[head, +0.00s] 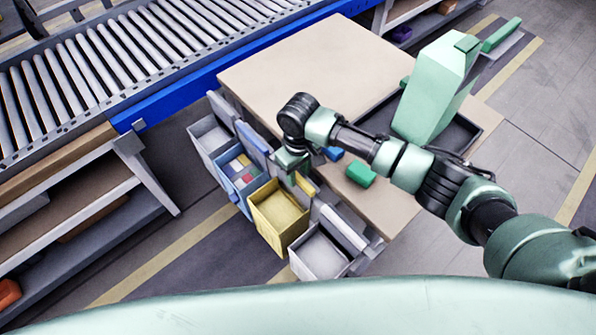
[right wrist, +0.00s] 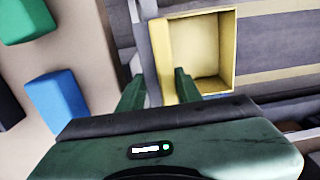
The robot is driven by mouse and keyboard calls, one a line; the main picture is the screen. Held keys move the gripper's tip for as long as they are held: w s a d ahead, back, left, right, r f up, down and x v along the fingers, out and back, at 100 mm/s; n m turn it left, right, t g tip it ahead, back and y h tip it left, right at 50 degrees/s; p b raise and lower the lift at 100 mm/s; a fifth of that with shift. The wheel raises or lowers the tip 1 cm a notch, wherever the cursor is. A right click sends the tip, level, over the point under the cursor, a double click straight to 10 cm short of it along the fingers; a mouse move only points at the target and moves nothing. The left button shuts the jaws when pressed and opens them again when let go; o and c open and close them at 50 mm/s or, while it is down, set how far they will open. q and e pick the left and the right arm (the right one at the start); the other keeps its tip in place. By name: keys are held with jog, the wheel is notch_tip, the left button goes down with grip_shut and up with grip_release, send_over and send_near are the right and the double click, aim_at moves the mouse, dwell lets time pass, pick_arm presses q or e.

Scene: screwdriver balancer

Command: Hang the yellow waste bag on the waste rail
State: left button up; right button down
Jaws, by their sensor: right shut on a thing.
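The yellow waste bag (head: 280,222), an open box-like holder, is at the table's front side, between a blue one and a pale grey one. It looks empty in the right wrist view (right wrist: 208,55). My right gripper (head: 299,180) is above its table-side edge. In the right wrist view the fingers (right wrist: 157,82) stand on either side of the bag's yellow back plate and are shut on it. The waste rail (head: 355,242) runs along the table edge, partly hidden by the bags and my gripper. I cannot tell whether the bag touches the rail. My left gripper is not in view.
A blue bag (head: 240,178) with small coloured pieces and grey bags (head: 208,136) (head: 318,254) flank the yellow one. The tabletop (head: 300,62) holds a green block (head: 361,173), a blue block (head: 332,153) and a dark tray (head: 480,119) with a pale green housing. A roller conveyor (head: 90,65) stands behind.

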jog(key=shift+f, duration=0.65)
jog(key=c, duration=0.9)
grip_release()
notch_tip(320, 180, up, 8)
jog(key=shift+f+b, duration=0.1)
jog(key=shift+b, duration=0.25)
